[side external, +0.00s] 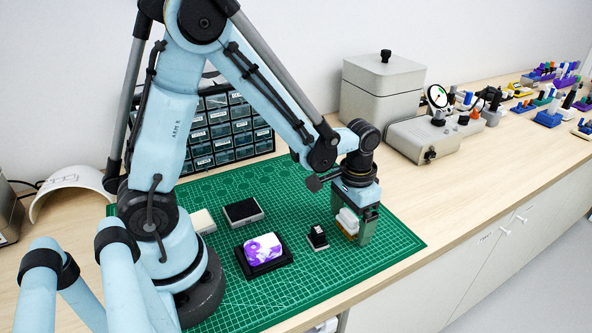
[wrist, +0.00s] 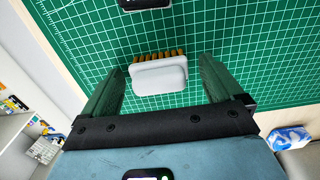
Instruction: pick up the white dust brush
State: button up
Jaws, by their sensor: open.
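The white dust brush (side external: 346,219) stands on the green cutting mat, near the mat's right part, with tan bristles on one side. In the wrist view the brush (wrist: 159,76) shows its pale rounded body and a row of brown bristles. My gripper (wrist: 162,82) is open, with one green finger on each side of the brush. Gaps show between the brush and the fingers in the wrist view. In the side view my gripper (side external: 358,223) is down at the brush and one finger hides part of it.
The green cutting mat (side external: 300,290) covers the bench's middle. A small dark block (side external: 317,237) stands left of the brush. A purple-and-white piece (side external: 263,248) sits on a black tray (side external: 246,265). A black-topped pad (side external: 243,211) lies behind. Drawers (side external: 222,128) and a grey box (side external: 381,90) stand at the back.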

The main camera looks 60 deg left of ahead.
jog(key=c, duration=1.2)
jog(key=shift+c, duration=0.2)
jog(key=shift+r, duration=0.1)
jog(key=shift+r, duration=0.45)
jog(key=r, duration=0.2)
jog(key=d+r, duration=0.1)
jog(key=shift+s+r, duration=0.35)
jog(key=s+d+r, duration=0.5)
jog(key=d+r, duration=0.1)
jog(key=d, duration=0.2)
notch_tip(320, 180, up, 7)
send_over(352, 217)
jog(key=s+a, duration=0.1)
jog(key=a, duration=0.2)
jog(key=shift+s+d, duration=0.15)
jog(key=shift+d, duration=0.05)
